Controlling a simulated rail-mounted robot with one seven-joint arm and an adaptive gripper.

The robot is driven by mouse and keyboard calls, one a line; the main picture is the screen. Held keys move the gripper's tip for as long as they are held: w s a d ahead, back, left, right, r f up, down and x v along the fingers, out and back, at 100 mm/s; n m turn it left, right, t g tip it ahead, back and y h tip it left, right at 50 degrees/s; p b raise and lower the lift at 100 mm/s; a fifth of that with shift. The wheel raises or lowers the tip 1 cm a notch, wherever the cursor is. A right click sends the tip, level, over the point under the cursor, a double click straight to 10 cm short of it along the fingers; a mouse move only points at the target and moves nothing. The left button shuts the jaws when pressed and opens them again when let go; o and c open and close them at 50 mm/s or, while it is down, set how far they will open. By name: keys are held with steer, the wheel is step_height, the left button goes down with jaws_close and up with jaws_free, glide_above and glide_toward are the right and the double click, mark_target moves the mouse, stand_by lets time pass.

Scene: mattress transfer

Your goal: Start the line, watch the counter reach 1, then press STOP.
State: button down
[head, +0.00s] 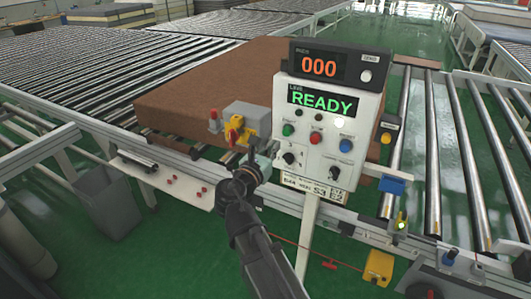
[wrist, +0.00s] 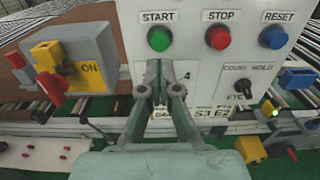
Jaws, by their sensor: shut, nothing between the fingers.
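The white control panel (head: 318,140) stands on a post in front of a brown mattress (head: 205,90). Its counter (head: 319,67) reads 000 in orange, and the line display (head: 322,101) reads READY in green. The green START button (wrist: 159,39), red STOP button (wrist: 218,37) and blue RESET button (wrist: 273,37) sit in a row. They also show in the head view. My gripper (wrist: 163,85) is shut and empty, below the START button and apart from it. In the head view my gripper (head: 255,165) is at the panel's lower left.
A grey switch box (wrist: 82,58) with a yellow and red handle and an ON label is left of the panel. A COUNT/HOLD knob (wrist: 243,88) is at the panel's lower right. Roller conveyors (head: 80,65) extend behind. A grey bin (head: 108,200) stands at left.

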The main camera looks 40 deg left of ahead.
mark_target(286, 133)
steer(key=shift+p+x, duration=0.9)
steer(key=shift+x, duration=2.15)
